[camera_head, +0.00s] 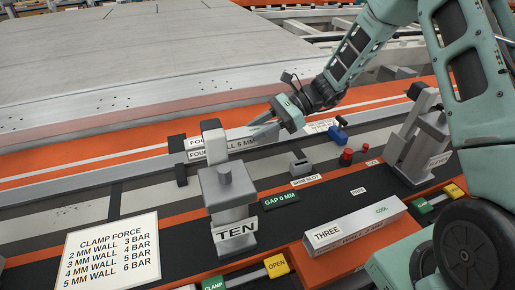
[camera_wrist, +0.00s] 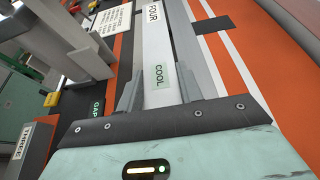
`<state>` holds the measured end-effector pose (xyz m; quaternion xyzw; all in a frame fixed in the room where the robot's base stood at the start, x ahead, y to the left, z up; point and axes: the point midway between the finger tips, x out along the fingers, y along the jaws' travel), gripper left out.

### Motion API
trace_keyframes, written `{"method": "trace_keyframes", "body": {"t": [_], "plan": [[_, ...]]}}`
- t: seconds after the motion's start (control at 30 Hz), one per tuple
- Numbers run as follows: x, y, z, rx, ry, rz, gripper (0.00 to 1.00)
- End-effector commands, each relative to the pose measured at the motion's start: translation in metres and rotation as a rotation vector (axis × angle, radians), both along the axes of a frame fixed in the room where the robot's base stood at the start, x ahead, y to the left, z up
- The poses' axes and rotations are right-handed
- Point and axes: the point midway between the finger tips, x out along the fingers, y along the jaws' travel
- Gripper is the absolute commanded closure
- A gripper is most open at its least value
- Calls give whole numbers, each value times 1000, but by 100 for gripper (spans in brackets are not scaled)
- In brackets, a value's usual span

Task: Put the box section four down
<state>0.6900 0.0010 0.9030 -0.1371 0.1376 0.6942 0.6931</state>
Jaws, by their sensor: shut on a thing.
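Box section four is a grey bar, labelled FOUR and 5 mm wall in the head view (camera_head: 195,156), lying along the back of the jig behind clamp TEN (camera_head: 228,190), which hides part of it. In the wrist view the box section (camera_wrist: 161,45) shows its FOUR label and a green COOL tag. My gripper (camera_head: 264,131) is shut on it; in the wrist view its two fingers (camera_wrist: 158,90) stand on either side of the bar. I cannot tell whether the bar touches the surface beneath it.
Clamp ELEVEN (camera_head: 422,145) stands at right. Box section THREE (camera_head: 362,230), tagged COOL, lies front right. A clamp force chart (camera_head: 112,250) is front left. A green GAP label (camera_head: 282,199), a grey block (camera_head: 299,163), a blue block (camera_head: 338,135) and red buttons (camera_head: 346,157) lie between the clamps.

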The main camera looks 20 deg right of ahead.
Motion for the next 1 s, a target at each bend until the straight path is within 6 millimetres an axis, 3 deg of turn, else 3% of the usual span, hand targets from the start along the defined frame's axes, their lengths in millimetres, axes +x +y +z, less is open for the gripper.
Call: {"method": "trace_keyframes", "body": {"t": [0.5, 0.87, 0.9, 0.97, 1.0], "plan": [[0, 0, -56, 1, 1, -1, 100], [0, 0, -60, 1, -1, -2, 100], [0, 0, -61, -1, -1, -2, 58], [0, 0, -60, -1, -1, -2, 42], [0, 0, -60, -1, -1, -2, 42]]}}
